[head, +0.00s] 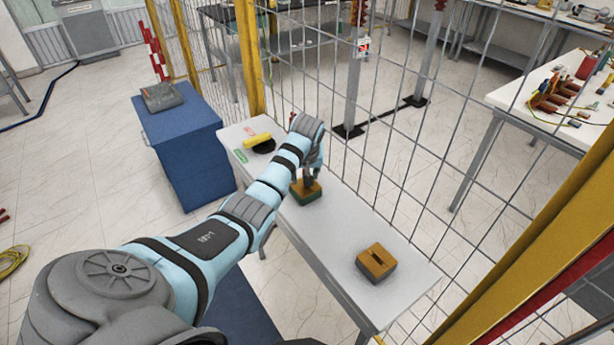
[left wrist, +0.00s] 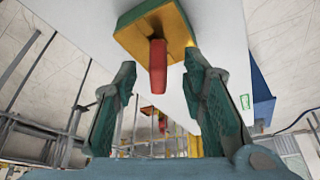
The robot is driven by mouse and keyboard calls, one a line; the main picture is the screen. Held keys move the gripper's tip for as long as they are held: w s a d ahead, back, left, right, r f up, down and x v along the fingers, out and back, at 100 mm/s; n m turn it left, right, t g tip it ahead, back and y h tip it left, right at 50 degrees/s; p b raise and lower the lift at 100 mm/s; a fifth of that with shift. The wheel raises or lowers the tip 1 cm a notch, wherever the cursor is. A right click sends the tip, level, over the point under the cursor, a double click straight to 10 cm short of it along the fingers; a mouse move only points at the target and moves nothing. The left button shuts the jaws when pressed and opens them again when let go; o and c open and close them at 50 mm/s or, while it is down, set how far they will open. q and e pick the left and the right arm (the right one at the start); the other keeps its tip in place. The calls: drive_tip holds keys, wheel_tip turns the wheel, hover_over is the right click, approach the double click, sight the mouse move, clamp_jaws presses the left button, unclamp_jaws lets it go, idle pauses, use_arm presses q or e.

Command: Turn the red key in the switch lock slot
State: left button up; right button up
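The switch lock (left wrist: 176,25) is a yellow block with a green side, in the upper middle of the left wrist view. The red key (left wrist: 158,66) stands out from its yellow face. My left gripper (left wrist: 160,72) is open, with a dark green finger on each side of the key and a gap to both. In the head view the lock block (head: 306,194) sits on the light narrow table (head: 335,222), with my left gripper (head: 309,176) right above it; the key cannot be made out there. My right gripper is not in view.
A brown block with a dark slot (head: 376,262) lies nearer on the table. A yellow bar (head: 257,140) on a black disc is at the far end. A wire fence (head: 400,165) runs close along the right side. A blue cabinet (head: 180,140) stands left.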

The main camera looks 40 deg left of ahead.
use_arm(q)
drive_tip(key=shift+x, duration=1.1)
clamp_jaws()
drive_tip(key=shift+d+n, duration=0.15)
drive_tip(key=shift+n, duration=0.35)
drive_tip(key=n+g+y+b, duration=0.1)
drive_tip(key=n, duration=0.1)
drive_tip(key=shift+f+n, duration=0.15)
drive_tip(key=shift+n, duration=0.25)
drive_tip(key=shift+n+g+b, duration=0.4)
drive_tip(key=shift+n+b, duration=0.5)
drive_tip(key=shift+b, duration=0.15)
